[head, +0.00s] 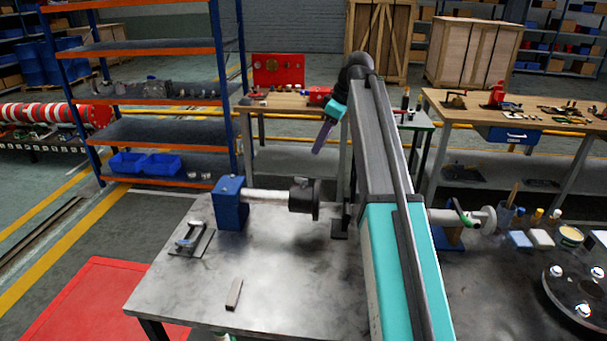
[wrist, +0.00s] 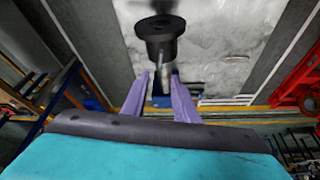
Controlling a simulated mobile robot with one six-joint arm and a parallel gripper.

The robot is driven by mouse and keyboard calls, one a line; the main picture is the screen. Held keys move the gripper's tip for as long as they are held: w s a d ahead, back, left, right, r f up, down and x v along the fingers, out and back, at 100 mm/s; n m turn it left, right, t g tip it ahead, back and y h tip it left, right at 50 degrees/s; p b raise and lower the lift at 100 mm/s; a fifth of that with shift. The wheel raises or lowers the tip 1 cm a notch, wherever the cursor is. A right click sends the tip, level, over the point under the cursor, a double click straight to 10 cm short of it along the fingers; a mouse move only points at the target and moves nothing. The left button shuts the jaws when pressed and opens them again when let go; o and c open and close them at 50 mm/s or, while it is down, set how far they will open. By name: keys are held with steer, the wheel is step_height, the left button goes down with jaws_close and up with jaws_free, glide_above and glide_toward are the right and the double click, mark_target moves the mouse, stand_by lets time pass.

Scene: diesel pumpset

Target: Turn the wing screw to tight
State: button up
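I cannot clearly make out the wing screw; a small raised bit shows on the dark coupling hub (head: 303,194), but it is too small to name. The hub sits on a pale shaft (head: 265,197) that runs from a blue bearing block (head: 230,204). My gripper (head: 317,152), with purple fingers, hangs in the air above and behind the shaft. In the wrist view my gripper (wrist: 158,76) is open, with a clear gap between the fingers. The dark hub (wrist: 160,38) and the shaft (wrist: 166,70) appear beyond the fingertips, apart from them. The gripper holds nothing.
The metal bench (head: 270,270) has free room at front left. A clamp-like tool (head: 188,240) and a small grey bar (head: 234,294) lie there. My arm hides the middle of the shaft line. A round flange (head: 580,290) and small containers stand at right.

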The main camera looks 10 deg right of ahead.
mark_target(304, 179)
steer(key=shift+f, duration=0.1)
steer(key=shift+p+x, duration=1.85)
steer(key=shift+x, duration=4.95)
